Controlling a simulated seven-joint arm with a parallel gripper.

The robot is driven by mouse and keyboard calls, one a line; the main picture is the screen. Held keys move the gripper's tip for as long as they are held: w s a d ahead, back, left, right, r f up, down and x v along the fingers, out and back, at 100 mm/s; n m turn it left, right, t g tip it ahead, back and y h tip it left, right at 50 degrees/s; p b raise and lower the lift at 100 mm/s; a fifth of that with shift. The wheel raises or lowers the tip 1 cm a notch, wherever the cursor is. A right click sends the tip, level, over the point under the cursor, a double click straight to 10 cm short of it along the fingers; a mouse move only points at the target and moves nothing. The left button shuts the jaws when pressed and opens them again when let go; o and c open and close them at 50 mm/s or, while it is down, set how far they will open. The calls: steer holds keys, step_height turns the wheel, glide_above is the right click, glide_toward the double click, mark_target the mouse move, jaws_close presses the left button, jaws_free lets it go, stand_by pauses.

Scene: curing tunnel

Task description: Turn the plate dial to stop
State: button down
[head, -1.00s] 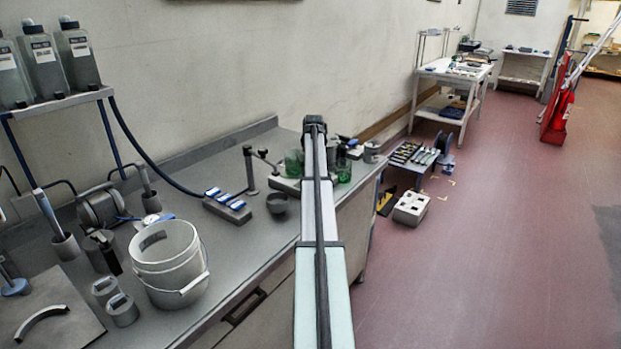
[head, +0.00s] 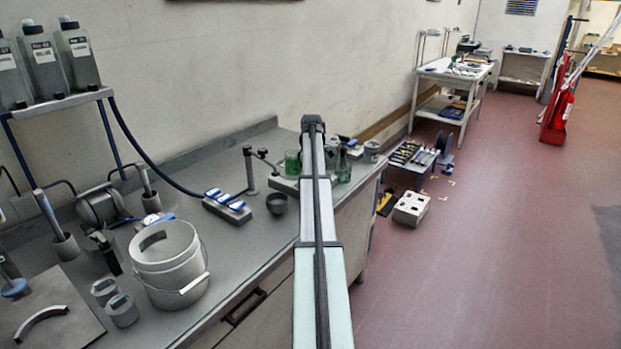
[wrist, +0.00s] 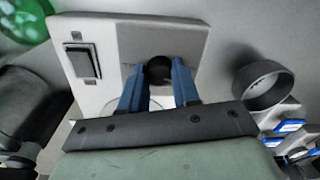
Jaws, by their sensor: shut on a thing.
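The plate unit (wrist: 105,30) has a pale casing with a grey front panel and fills the top middle of the wrist view. Its dial (wrist: 159,71) is a dark round knob on the grey part. My gripper (wrist: 157,68) has two blue fingers, one on each side of the dial, and is shut on it. The dial's marks are mostly hidden or too blurred to read. In the head view a pale edge of the plate unit (head: 284,184) shows beside my arm, which hides the dial and the fingers.
A black rocker switch (wrist: 84,61) is left of the dial. A dark bowl (head: 277,203) and a grey block with blue-and-white pieces (head: 227,207) stand nearby. Green glassware (head: 292,162) is at the unit. A white bucket (head: 168,265) stands nearer; bare bench lies between.

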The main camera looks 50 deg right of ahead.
steer(key=shift+n, duration=2)
steer(key=c, duration=0.8)
jaws_free()
steer(key=r, duration=1.3)
steer(key=shift+w+d+r, duration=0.2)
steer(key=shift+d+r, duration=0.05)
steer(key=shift+r, duration=0.15)
